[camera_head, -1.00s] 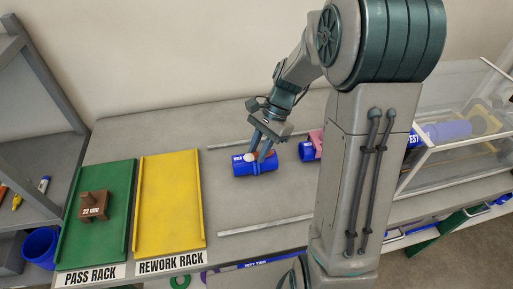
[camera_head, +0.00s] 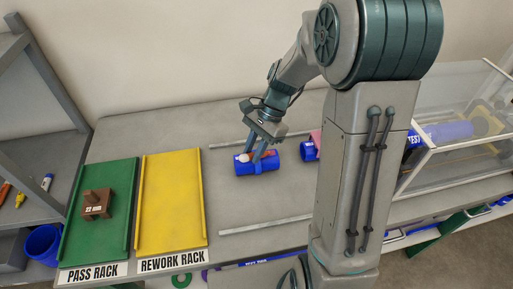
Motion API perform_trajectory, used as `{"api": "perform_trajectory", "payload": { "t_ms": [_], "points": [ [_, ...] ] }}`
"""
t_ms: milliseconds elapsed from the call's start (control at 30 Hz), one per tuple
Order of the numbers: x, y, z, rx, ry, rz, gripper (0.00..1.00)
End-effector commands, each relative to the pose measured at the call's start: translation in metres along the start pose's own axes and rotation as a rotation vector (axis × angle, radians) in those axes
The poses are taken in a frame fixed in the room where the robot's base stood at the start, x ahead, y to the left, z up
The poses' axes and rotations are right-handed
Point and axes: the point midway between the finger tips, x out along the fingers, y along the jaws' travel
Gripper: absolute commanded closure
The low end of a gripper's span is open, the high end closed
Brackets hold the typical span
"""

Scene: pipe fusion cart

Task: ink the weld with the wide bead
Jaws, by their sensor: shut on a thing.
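A blue pipe piece (camera_head: 262,169) lies on the grey bench, with a raised ring around its middle. My gripper (camera_head: 253,157) is over this pipe, fingers pointing down. It is shut on a small white and orange-red object (camera_head: 243,158), which shows at both sides of the fingers. The object is too small to identify, and I cannot tell whether it touches the pipe. The fingers hide part of the pipe's top. A second blue pipe piece (camera_head: 308,151) with a pink part lies to the right, partly hidden by my arm.
The green pass rack (camera_head: 112,235) holds a brown block (camera_head: 96,205). The yellow rework rack (camera_head: 170,205) is empty. Pale rails (camera_head: 265,225) lie on the bench. A clear-walled case (camera_head: 455,165) stands at right.

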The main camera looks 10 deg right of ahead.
Motion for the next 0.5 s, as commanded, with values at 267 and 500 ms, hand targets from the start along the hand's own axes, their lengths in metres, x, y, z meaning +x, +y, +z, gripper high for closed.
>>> {"api": "perform_trajectory", "payload": {
  "t_ms": [267, 500],
  "points": [
    [-0.0004, 0.0006, -0.0005, 0.0, -0.001, 0.001, 0.99],
    [-0.0039, 0.0038, -0.005, 0.0, -0.001, 0.0, 0.99]
  ]
}}
